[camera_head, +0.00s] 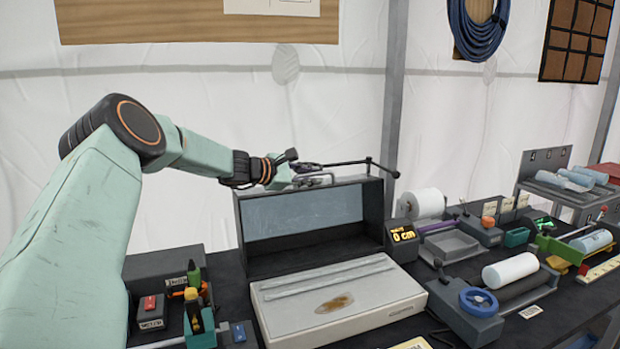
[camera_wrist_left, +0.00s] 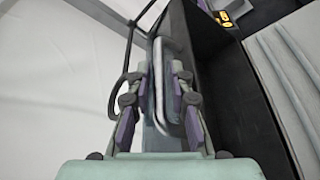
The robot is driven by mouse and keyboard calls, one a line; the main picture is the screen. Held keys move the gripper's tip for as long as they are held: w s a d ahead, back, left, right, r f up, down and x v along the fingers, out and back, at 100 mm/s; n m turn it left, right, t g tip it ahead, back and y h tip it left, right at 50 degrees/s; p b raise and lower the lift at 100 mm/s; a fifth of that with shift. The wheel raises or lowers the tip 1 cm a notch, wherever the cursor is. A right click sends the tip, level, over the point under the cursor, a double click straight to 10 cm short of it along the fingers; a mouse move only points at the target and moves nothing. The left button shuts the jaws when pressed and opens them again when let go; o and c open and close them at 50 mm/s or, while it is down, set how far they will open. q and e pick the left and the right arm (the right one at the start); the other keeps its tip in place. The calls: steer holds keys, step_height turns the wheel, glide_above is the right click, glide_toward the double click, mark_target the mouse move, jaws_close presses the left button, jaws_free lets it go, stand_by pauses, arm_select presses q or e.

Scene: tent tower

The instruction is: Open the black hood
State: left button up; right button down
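The black hood (camera_head: 377,215) is a dark box at the back of the bench, with a pale grey panel (camera_head: 305,213) across its upper front and a dark area below it. A metal bar handle (camera_wrist_left: 169,85) lies along its top. My left gripper (camera_head: 285,172) is at the hood's top edge, by the handle. In the left wrist view, my left gripper's fingers (camera_wrist_left: 155,85) are apart, one on each side of the handle. Firm contact cannot be told. My right gripper is in neither view.
A pale slab (camera_head: 350,312) with two bars and a brown patch lies before the hood. A thin black rod (camera_head: 340,163) runs by the hood's top. Bottles (camera_head: 194,310) stand front left; crowded devices fill the right.

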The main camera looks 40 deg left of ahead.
arm_select(q)
steer(key=shift+w+d, duration=0.1)
steer(key=shift+d, duration=0.05)
steer(key=shift+s+r, duration=0.1)
steer(key=shift+s, duration=0.1)
jaws_close()
